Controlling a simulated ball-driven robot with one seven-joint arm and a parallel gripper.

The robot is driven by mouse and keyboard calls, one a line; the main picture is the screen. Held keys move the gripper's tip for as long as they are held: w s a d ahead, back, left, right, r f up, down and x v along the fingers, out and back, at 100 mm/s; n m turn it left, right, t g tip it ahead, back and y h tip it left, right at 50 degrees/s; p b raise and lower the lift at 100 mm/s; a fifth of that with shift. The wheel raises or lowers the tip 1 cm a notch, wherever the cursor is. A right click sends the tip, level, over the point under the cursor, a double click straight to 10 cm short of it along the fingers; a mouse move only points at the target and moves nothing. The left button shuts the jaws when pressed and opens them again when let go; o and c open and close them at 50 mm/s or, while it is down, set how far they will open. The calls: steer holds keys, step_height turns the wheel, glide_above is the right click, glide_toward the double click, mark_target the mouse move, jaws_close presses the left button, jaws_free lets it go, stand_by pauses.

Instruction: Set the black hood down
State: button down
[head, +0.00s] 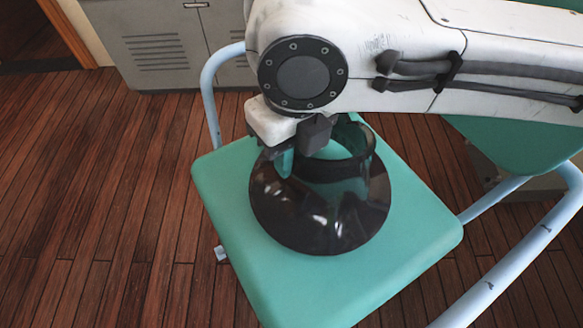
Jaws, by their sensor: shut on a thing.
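The black hood (320,215) is a dark, glossy, see-through cone with a narrower collar at its top. It is upright over the green seat (250,262) of a chair in the middle of the head view. I cannot tell whether its lower rim touches the seat. My gripper (297,150) is at the collar on the hood's upper left and is shut on it. The arm hides part of the collar and the far side of the seat.
The chair has pale blue tube rails (208,95) at the back left and at the lower right (520,255). A green panel (520,140) is at the right. A grey cabinet (160,45) stands behind. The wooden floor (90,200) at left is clear.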

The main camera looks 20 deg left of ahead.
step_height(320, 180, down, 3)
steer(key=b, duration=0.3)
steer(key=shift+w+f, duration=0.1)
steer(key=shift+f, duration=0.05)
steer(key=c, duration=1.6)
jaws_free()
steer(key=shift+f, duration=0.15)
steer(key=o, duration=0.5)
step_height(320, 180, up, 12)
steer(key=p, duration=0.4)
steer(key=shift+w+d, duration=0.15)
steer(key=shift+d, duration=0.05)
